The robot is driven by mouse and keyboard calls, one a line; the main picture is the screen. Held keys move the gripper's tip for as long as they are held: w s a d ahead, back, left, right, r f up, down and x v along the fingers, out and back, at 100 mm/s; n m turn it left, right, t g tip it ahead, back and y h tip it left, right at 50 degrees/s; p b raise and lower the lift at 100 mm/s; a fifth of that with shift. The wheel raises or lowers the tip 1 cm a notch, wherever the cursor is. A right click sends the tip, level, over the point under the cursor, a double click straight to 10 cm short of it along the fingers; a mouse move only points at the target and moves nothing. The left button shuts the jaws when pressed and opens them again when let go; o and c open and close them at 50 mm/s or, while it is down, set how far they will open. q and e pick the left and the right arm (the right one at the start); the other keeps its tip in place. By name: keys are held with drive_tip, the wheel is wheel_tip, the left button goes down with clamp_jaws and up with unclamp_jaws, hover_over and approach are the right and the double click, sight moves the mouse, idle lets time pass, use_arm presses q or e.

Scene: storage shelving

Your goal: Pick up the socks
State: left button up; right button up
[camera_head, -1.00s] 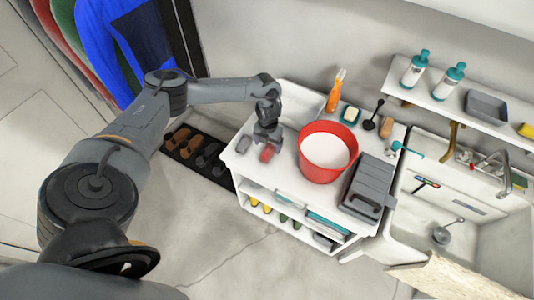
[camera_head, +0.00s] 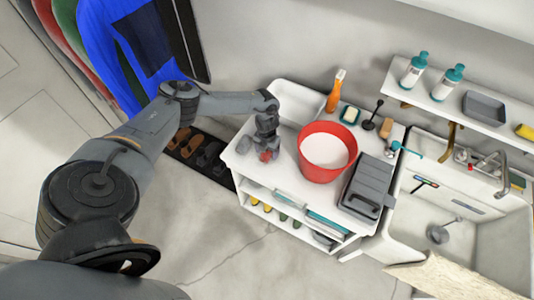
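A small red bundle (camera_head: 265,157), which looks like a rolled sock, lies on the white cart top to the left of the red bucket. A small grey bundle (camera_head: 243,145), perhaps another sock, lies at its left near the cart's edge. My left gripper (camera_head: 264,151) points down right at the red bundle and hides part of it. The fingers are too small and blurred to tell whether they are open or shut, or whether they touch the bundle. My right gripper is not in view.
The red bucket (camera_head: 327,151) stands close to the right of my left gripper. A grey case (camera_head: 366,187), an orange bottle (camera_head: 335,92) and a soap dish (camera_head: 349,115) are also on the cart (camera_head: 284,177). A sink (camera_head: 480,238) stands at the right.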

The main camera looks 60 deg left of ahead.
use_arm(q)
drive_tip(key=c, duration=0.8)
